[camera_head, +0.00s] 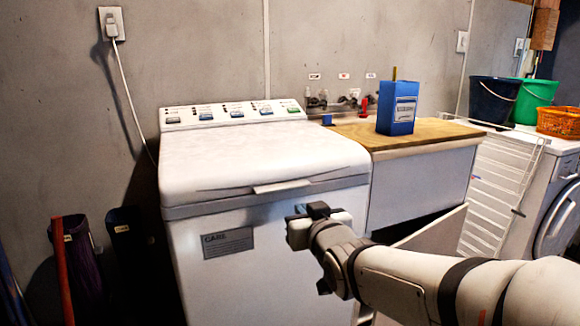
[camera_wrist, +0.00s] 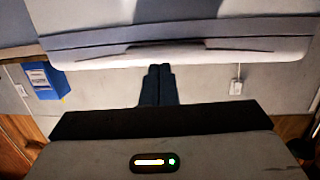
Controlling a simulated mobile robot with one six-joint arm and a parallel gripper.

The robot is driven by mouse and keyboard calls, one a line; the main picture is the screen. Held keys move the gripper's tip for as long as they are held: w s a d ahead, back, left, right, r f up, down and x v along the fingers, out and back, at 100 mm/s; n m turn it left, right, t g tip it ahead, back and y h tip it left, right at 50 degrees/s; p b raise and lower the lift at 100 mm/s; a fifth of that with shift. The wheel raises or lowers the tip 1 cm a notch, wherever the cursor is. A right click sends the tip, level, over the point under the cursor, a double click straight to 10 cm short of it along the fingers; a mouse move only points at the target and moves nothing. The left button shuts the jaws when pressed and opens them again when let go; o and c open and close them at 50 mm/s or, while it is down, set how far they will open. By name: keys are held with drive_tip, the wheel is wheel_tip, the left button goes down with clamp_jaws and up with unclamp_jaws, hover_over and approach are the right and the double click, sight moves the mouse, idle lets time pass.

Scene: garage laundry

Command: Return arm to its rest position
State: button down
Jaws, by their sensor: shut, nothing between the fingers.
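My arm reaches in from the lower right in the head view. My gripper (camera_head: 302,209) is in front of the white top-loading washer (camera_head: 255,165), near the right part of its front panel. In the wrist view my gripper (camera_wrist: 157,72) shows two dark fingers pressed together with nothing between them. The washer's lid edge and handle (camera_wrist: 165,50) appear just beyond the fingertips in that view. I cannot tell whether the gripper touches the washer. The washer's lid is down.
A wooden counter (camera_head: 425,132) right of the washer carries a blue box (camera_head: 397,108). An open panel (camera_head: 437,234) hangs below it near my arm. A white wire rack (camera_head: 497,185) and front-loader (camera_head: 557,205) stand at right. Dark bins (camera_head: 82,260) stand at left.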

drive_tip(key=s+d+r+m+g+h+p, duration=0.1)
drive_tip(key=s+d+r+g+h+p, duration=0.1)
drive_tip(key=s+d+r+g+p, duration=0.4)
drive_tip(key=s+d+r+m+g+h+p, duration=0.2)
drive_tip(key=s+d+r+g+p, duration=0.4)
drive_tip(key=s+p, duration=0.9)
wheel_tip(320, 180, up, 2)
drive_tip(key=g+p, duration=0.1)
drive_tip(key=p, duration=0.6)
drive_tip(key=shift+d+r+h, duration=0.2)
drive_tip(key=shift+d+h, duration=0.05)
drive_tip(key=shift+h, duration=0.15)
drive_tip(key=shift+s, duration=0.1)
